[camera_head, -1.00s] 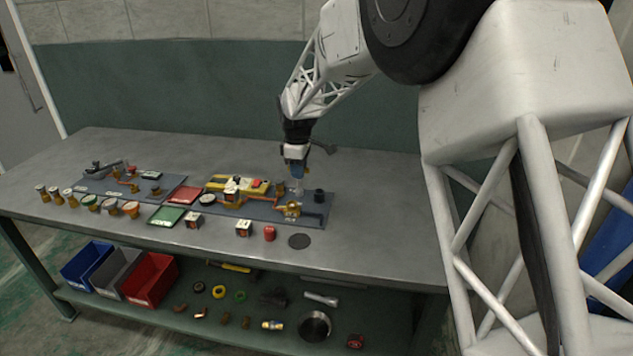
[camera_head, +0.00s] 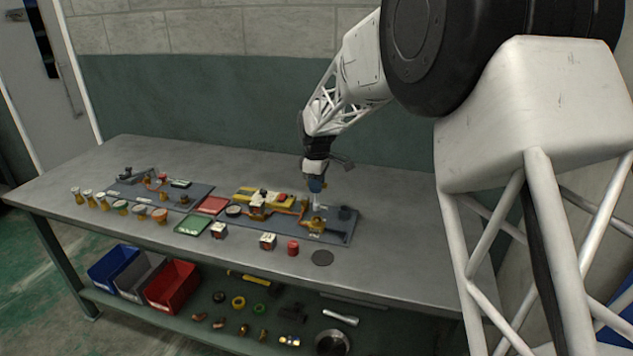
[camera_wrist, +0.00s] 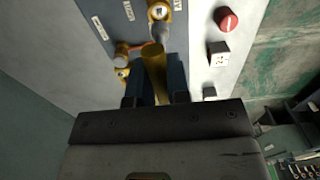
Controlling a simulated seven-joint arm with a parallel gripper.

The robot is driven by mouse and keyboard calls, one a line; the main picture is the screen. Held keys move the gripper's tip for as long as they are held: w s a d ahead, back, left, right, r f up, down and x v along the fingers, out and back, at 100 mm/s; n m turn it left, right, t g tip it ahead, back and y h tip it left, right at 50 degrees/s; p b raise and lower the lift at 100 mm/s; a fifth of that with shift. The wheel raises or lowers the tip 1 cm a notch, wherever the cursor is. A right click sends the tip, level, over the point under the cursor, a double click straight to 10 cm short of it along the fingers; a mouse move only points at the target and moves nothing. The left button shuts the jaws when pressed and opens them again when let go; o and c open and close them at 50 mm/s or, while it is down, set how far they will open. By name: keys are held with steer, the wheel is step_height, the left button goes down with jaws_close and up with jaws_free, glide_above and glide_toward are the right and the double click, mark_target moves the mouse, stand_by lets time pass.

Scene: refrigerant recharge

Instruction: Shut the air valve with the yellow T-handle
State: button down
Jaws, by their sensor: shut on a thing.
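The air valve's yellow T-handle (camera_wrist: 154,72) stands between the two dark fingers of my gripper (camera_wrist: 155,82) in the wrist view. The fingers are shut on it from both sides. A brass fitting (camera_wrist: 158,12) lies just beyond the handle on the grey-blue panel (camera_wrist: 120,14), and a second brass fitting with a copper pipe (camera_wrist: 122,62) is to the left. In the head view my gripper (camera_head: 316,195) points down at the brass valve assembly (camera_head: 316,224) at the panel's right end. The handle's joint with the valve is hard to make out.
A red knob (camera_wrist: 228,20) and a white labelled block (camera_wrist: 218,55) sit beside the panel. Green (camera_head: 193,225) and red (camera_head: 213,205) trays and several small fittings lie left on the bench. A black disc (camera_head: 322,258) lies near the front edge. The right of the bench is clear.

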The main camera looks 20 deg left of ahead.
mark_target(317, 204)
steer(key=shift+f, duration=1.55)
steer(key=shift+f, duration=1.15)
stand_by(0.6)
steer(key=shift+m, duration=0.3)
steer(key=shift+m, duration=1.3)
